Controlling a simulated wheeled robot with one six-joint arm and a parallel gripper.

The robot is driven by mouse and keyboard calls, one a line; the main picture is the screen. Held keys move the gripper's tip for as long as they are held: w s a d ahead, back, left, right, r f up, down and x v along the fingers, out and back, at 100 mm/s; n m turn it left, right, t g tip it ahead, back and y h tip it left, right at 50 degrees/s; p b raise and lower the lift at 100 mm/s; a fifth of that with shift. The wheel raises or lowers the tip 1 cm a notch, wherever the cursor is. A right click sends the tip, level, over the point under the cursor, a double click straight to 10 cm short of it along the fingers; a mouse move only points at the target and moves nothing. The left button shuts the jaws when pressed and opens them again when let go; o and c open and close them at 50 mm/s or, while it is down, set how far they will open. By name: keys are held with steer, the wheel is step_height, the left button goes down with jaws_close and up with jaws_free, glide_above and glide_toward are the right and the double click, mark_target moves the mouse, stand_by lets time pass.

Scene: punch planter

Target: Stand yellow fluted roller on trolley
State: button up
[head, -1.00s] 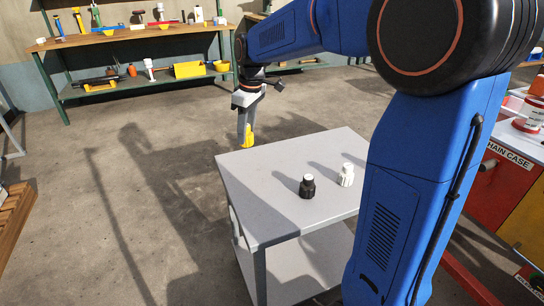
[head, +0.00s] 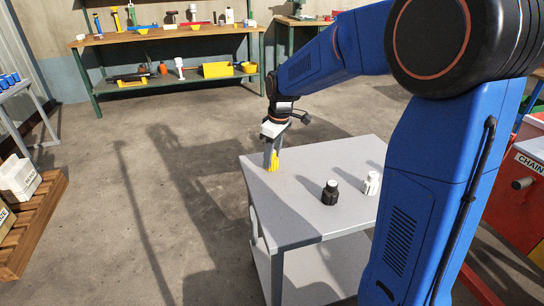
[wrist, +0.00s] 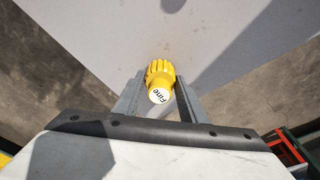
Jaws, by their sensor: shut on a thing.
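The yellow fluted roller (wrist: 160,78) is between the two fingers of my gripper (wrist: 158,98) in the wrist view, its white end marked "Fine" facing the camera. In the head view the roller (head: 273,163) shows below and between the fingers of my gripper (head: 271,155), upright, at the far left corner of the grey trolley (head: 300,215). My gripper is shut on it. The roller's lower end is over or at the trolley top; I cannot tell whether it touches.
The trolley top between is clear. A workbench (head: 170,35) stands at the back, a wooden pallet (head: 35,220) at left.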

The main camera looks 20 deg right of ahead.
mark_target(276, 160)
steer(key=o, duration=1.1)
steer(key=shift+f, duration=0.1)
steer(key=shift+o, duration=0.2)
step_height(276, 160, up, 11)
steer(key=s+d, duration=0.1)
steer(key=s+d+r+m+t, duration=0.1)
steer(key=s+d+m, duration=0.1)
steer(key=s, duration=0.6)
steer(key=s+d+r+m+t, duration=0.1)
steer(key=s+m, duration=0.1)
steer(key=s, duration=0.6)
steer(key=s+d+f+m, duration=0.1)
steer(key=s+f, duration=0.3)
steer(key=s, duration=0.4)
steer(key=s+d+f+m+t+h, duration=0.1)
steer(key=s+f+m, duration=0.3)
steer(key=s, duration=0.4)
steer(key=shift+s+d+t, duration=0.25)
steer(key=shift+d+t, duration=0.05)
steer(key=shift+d, duration=0.15)
